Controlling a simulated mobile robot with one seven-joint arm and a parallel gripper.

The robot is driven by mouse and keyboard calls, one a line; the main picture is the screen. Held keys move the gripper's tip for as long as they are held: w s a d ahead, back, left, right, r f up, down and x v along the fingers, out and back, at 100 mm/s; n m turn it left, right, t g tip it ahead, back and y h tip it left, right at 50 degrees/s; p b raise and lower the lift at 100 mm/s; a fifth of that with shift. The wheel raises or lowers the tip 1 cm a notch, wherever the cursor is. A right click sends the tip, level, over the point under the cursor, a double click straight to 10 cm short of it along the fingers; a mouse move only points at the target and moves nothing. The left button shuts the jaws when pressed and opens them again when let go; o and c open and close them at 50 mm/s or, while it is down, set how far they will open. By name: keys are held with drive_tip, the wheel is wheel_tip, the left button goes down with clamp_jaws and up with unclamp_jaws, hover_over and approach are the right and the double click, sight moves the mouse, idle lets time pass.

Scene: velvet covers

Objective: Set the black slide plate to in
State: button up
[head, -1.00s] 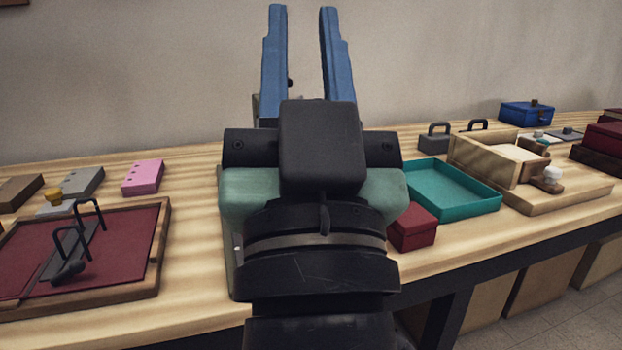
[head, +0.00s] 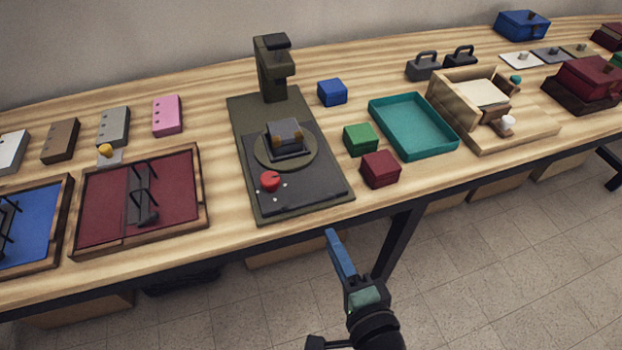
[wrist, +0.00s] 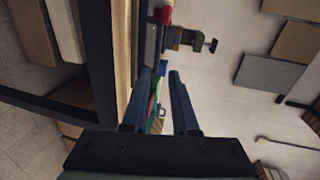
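A black plate (head: 286,183) lies on a long olive base (head: 240,135) in the middle of the bench in the head view. It carries a round turntable (head: 262,158) with a dark block (head: 285,136) on top, and a red knob (head: 270,181) at its near end. An olive column (head: 272,75) stands at the base's far end. My gripper (head: 333,240) is in front of and below the bench edge, apart from the plate. The wrist view shows its two blue fingers (wrist: 167,75) open with nothing between them.
A dark red box (head: 380,169), a green box (head: 361,138) and a teal tray (head: 390,125) stand right of the base. A burgundy-lined tray (head: 185,205) lies left. The bench front edge lies between my gripper and the plate. The floor in front is open.

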sight(312, 204)
drive_tip(key=shift+m, duration=0.3)
drive_tip(key=x, duration=1.2)
drive_tip(key=shift+w+a+f, duration=0.15)
drive_tip(key=shift+w+f, duration=0.05)
drive_tip(key=shift+f, duration=0.15)
clamp_jaws()
idle(0.7)
